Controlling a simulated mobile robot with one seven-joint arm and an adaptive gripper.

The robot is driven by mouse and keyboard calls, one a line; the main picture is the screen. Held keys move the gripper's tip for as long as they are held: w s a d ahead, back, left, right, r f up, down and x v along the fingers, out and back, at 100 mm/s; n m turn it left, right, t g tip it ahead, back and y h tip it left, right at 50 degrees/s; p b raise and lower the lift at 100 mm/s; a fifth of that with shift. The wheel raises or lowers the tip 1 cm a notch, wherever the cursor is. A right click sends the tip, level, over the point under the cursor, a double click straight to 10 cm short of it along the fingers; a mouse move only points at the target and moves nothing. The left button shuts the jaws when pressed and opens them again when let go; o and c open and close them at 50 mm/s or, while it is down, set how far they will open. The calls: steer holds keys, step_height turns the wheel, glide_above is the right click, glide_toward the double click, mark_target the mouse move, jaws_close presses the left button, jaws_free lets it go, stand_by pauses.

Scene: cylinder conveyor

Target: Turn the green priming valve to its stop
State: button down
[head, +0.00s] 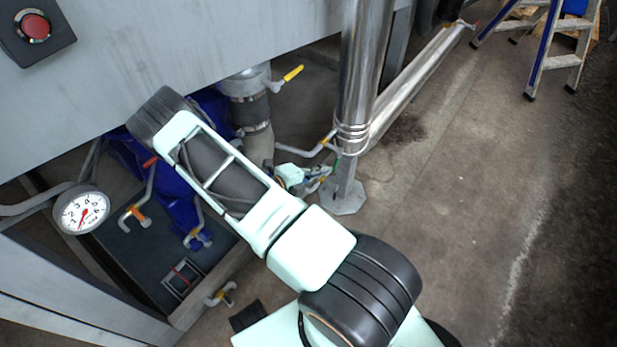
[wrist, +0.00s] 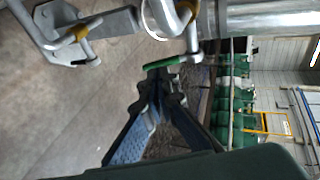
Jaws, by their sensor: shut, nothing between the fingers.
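The green valve handle (wrist: 163,63) shows in the wrist view as a short green lever on a thin pipe fitting, just beyond my fingertips. In the head view only a small bit of green shows beside the steel column, partly hidden. My gripper (wrist: 160,76) is shut and empty, its fingertips meeting right by the lever. I cannot tell whether they touch it. In the head view my gripper (head: 324,176) is small and low, close to the foot of the column.
A steel column (head: 362,75) stands on a foot plate (head: 343,198). A yellow-handled valve (head: 291,74), a pressure gauge (head: 81,210) and a red button (head: 35,27) are nearby. Pipes with yellow fittings (wrist: 80,33) crowd the wrist view. Floor is clear at right, before a ladder (head: 560,45).

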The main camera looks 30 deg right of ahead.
steer(key=shift+b+x, duration=0.4)
steer(key=shift+x, duration=1.35)
steer(key=shift+f, duration=0.1)
steer(key=shift+w+d+f, duration=0.2)
steer(key=shift+d+f, duration=0.25)
steer(key=shift+f, duration=0.05)
steer(key=shift+w+d+f, duration=0.15)
steer(key=shift+d+f, duration=0.3)
steer(key=shift+a, duration=0.1)
steer(key=p, duration=0.3)
glide_toward(334, 166)
steer(key=a+f, duration=0.4)
steer(key=a, duration=0.1)
steer(key=shift+s+a, duration=0.3)
steer(key=shift+s, duration=0.1)
